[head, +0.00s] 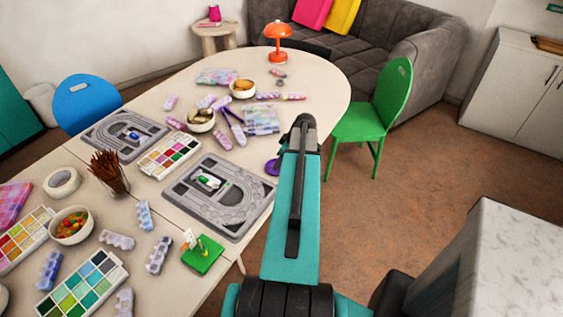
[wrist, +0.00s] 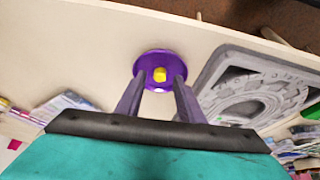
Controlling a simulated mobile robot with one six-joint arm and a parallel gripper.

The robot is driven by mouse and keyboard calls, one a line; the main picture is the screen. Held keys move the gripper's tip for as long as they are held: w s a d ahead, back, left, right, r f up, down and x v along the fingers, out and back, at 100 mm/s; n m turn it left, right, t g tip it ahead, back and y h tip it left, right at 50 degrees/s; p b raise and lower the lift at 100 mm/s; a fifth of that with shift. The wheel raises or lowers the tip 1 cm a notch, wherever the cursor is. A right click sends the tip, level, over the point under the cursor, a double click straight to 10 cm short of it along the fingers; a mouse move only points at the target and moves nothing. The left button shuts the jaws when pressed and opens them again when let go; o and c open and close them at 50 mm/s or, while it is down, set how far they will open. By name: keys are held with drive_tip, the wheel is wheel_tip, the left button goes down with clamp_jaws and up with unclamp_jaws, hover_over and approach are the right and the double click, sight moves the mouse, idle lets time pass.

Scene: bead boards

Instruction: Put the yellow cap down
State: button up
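The yellow cap (wrist: 160,74) shows in the wrist view inside the outline of a round purple dish (wrist: 152,57). It appears to rest in the dish, though contact is hard to tell from above. My gripper (wrist: 160,80) is open, its two dark fingers apart on either side of the cap, with purple visible between each finger and the cap. Nothing is held. In the head view the purple dish (head: 272,167) shows partly beside my arm near the table edge; the cap and my fingertips are hidden there.
A grey bead board (head: 218,195) lies close beside the dish, with another board (head: 126,134) further left. Paint palettes, bead strips, bowls and a brush cup (head: 110,172) crowd the table. A green chair (head: 375,120) stands off the right edge.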

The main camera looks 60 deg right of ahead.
drive_tip(key=b+v, duration=0.3)
drive_tip(key=v, duration=0.7)
drive_tip(key=shift+s+r, duration=0.2)
drive_tip(key=shift+r, duration=0.1)
idle(0.8)
